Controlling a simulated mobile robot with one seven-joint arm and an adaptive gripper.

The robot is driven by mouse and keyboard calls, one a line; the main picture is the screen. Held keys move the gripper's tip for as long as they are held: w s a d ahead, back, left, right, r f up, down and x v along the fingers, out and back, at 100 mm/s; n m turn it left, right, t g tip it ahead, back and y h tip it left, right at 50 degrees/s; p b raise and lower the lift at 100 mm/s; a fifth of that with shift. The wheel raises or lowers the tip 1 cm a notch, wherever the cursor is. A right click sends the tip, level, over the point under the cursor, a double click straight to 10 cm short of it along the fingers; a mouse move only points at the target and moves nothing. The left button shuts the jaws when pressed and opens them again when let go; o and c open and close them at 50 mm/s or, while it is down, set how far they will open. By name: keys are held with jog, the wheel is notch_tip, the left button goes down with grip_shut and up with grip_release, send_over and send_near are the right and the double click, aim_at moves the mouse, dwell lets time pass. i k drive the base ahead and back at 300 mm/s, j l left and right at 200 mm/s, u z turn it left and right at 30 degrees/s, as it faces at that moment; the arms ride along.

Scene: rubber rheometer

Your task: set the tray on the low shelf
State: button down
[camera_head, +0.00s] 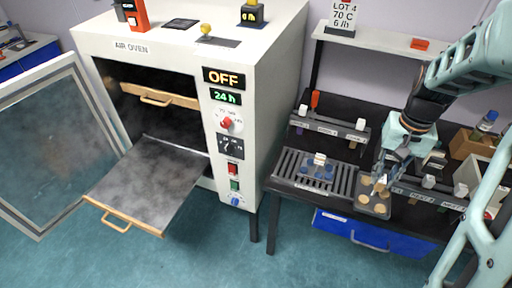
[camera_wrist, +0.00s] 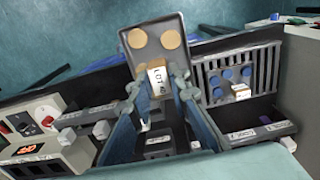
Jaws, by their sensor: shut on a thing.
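A small dark tray (camera_head: 372,204) with several tan discs is at the front of the dark bench. The wrist view shows the tray (camera_wrist: 153,44) beyond my fingers, with a white lot tag (camera_wrist: 157,78) between the fingertips. My gripper (camera_head: 381,181) is shut on the tray at its tagged side; in the wrist view my gripper (camera_wrist: 157,76) hides part of that edge. I cannot tell if the tray touches the bench. The oven's low shelf (camera_head: 150,185) is a grey plate with a wooden handle, pulled out and empty. The upper shelf (camera_head: 160,96) is inside.
The white air oven (camera_head: 262,110) reads OFF; its door (camera_head: 45,150) stands open at left. A slotted rack with blue discs (camera_head: 290,172) lies left of the tray. Labelled holders (camera_head: 428,192) stand at right. Clear floor shows between oven and bench front.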

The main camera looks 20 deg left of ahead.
aim_at(118, 190)
jog(key=k+j, duration=0.1)
jog(key=j, duration=0.45)
jog(key=k+j, duration=0.1)
jog(key=j, duration=0.4)
jog(key=k+j, duration=0.1)
jog(key=j, duration=0.45)
jog(key=k+j, duration=0.1)
jog(key=j, duration=0.4)
jog(key=k+j, duration=0.1)
jog(key=j, duration=1.1)
jog(key=i+j, duration=0.1)
jog(key=j, duration=0.3)
jog(key=i+j, duration=0.1)
jog(key=j, duration=0.75)
jog(key=i, duration=0.05)
